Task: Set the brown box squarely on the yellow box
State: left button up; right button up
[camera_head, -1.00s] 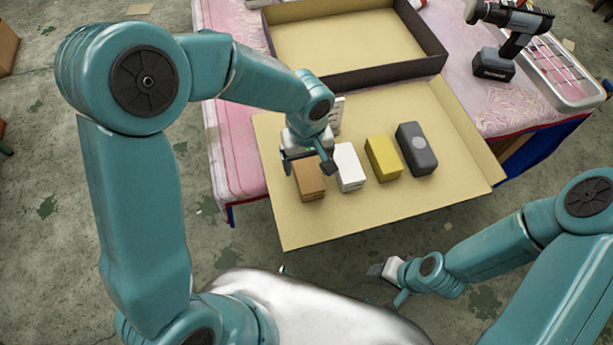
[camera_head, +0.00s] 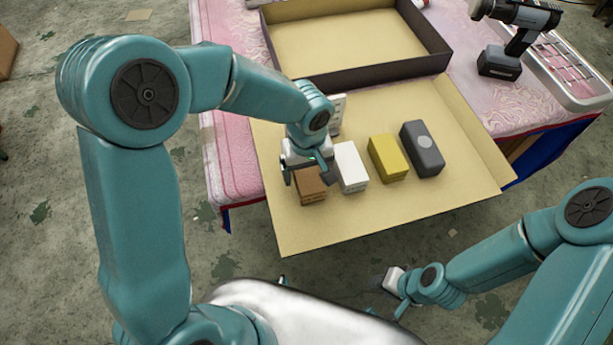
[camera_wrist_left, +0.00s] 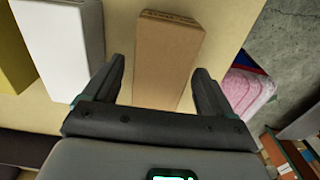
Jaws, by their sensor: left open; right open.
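The brown box (camera_head: 310,187) stands at the left of the row on the cardboard sheet. The yellow box (camera_head: 388,158) stands further right in the same row, with a white box between the two. My left gripper (camera_head: 308,172) is open over the brown box. In the left wrist view the brown box (camera_wrist_left: 166,58) lies between the two open fingers (camera_wrist_left: 163,88), with a gap on each side. The yellow box (camera_wrist_left: 12,50) shows in part at the left edge of that view. My right gripper (camera_head: 385,282) is open and empty, low in front of the sheet.
The white box (camera_head: 350,167) stands close beside the brown box. A dark grey box (camera_head: 422,148) is right of the yellow box. A large open tray (camera_head: 440,62) lies behind. A drill (camera_head: 505,45) stands at the back right. The sheet's front (camera_head: 345,228) is clear.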

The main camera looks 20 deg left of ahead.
pick_arm(q)
jog(key=c, duration=1.1)
jog(key=shift+r+p, duration=0.45)
jog(key=shift+r, duration=0.45)
jog(key=shift+r+p, duration=0.85)
jog(key=shift+r, duration=0.8)
